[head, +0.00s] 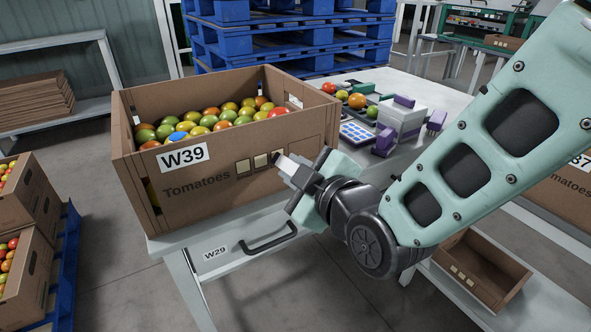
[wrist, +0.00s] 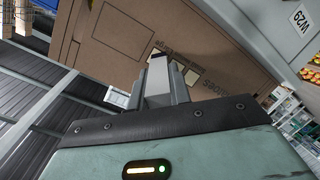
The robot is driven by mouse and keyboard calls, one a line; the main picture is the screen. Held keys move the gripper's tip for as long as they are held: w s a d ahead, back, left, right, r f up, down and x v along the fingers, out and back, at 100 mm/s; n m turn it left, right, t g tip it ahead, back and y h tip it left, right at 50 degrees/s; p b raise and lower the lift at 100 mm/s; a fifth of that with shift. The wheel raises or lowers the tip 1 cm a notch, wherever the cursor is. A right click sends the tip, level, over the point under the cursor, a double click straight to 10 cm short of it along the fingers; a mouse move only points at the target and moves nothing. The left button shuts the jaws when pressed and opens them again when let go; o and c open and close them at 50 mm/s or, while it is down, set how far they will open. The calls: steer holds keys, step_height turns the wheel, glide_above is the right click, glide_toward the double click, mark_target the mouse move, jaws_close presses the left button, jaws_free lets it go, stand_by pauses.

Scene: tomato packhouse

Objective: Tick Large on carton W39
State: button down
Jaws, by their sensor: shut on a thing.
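Carton W39 (head: 228,172) is an open brown cardboard box full of tomatoes, standing on the table. Its front bears the W39 label (head: 183,157), the word Tomatoes and a row of three pale squares (head: 260,161). My gripper (head: 293,172) is at the front's right part, shut on a pale, blocky marker-like thing (head: 283,161). Its end is close to the rightmost square; I cannot tell whether it touches. In the wrist view the held thing (wrist: 158,75) points at the carton front (wrist: 135,45) and partly hides the squares.
The table (head: 445,98) holds loose tomatoes, purple-and-white items (head: 403,122) and a blue-gridded pad (head: 357,133) right of the carton. A drawer handle (head: 268,238) and W29 label (head: 215,253) are below. Blue pallets (head: 290,40) stand behind.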

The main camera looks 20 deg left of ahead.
steer(key=shift+w+d+r, duration=0.25)
steer(key=shift+w+r, duration=0.05)
steer(key=shift+r, duration=0.1)
steer(key=shift+s+a+f, duration=0.2)
steer(key=shift+s+f, duration=0.05)
steer(key=shift+f, duration=0.1)
stand_by(0.4)
steer(key=shift+s, duration=0.1)
steer(key=shift+f+b+v, duration=0.15)
steer(key=shift+b+v, duration=0.1)
steer(key=shift+v, duration=0.7)
steer(key=shift+f+b+v, duration=0.2)
steer(key=shift+v, duration=0.75)
steer(key=shift+f+b+v, duration=0.15)
steer(key=shift+b+v, duration=0.1)
steer(key=shift+v, duration=0.7)
steer(key=shift+d, duration=0.15)
